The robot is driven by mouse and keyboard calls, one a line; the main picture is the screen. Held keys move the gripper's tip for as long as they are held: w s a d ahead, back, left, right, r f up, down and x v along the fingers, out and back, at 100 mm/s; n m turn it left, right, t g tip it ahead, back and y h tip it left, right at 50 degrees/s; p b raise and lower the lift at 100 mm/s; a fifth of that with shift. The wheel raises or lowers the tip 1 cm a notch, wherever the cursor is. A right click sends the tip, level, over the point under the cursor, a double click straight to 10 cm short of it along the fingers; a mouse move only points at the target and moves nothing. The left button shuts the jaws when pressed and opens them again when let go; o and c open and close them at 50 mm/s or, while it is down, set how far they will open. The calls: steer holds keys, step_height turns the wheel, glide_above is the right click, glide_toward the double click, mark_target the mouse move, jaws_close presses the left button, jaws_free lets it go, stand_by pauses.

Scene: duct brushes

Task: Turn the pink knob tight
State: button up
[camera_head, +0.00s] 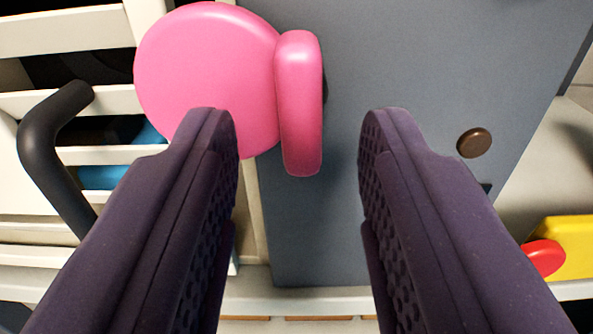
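The pink knob (210,80) shows at the upper left of the camera view. It has a large round disc and an upright rounded bar (299,100) at its right edge, standing in front of a grey panel (440,60). My gripper (291,125) is open, with its two dark purple fingers spread wide. The lower end of the pink bar appears between the fingertips, nearer the left one. The left fingertip overlaps the lower part of the pink disc in the picture. I cannot tell whether it touches. The right finger is clear of the knob.
A black curved handle (42,150) sits at the left before white slats (60,35). A brown round button (474,142) is on the grey panel at the right. A red round part (543,257) and a yellow block (574,248) are at the lower right.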

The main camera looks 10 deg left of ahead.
steer(key=b+v, duration=0.1)
steer(key=v, duration=0.4)
steer(key=shift+s+d, duration=0.1)
steer(key=shift+s, duration=0.3)
steer(key=s+d+f+m+g+h+b, duration=0.1)
steer(key=d+f+h+b, duration=0.3)
steer(key=d+f+b, duration=1.3)
steer(key=d+f+m+g, duration=0.1)
steer(key=d+f, duration=1)
steer(key=d, duration=0.2)
steer(key=shift+d+f+m, duration=0.2)
steer(key=shift+f+m, duration=0.1)
steer(key=shift+f, duration=0.05)
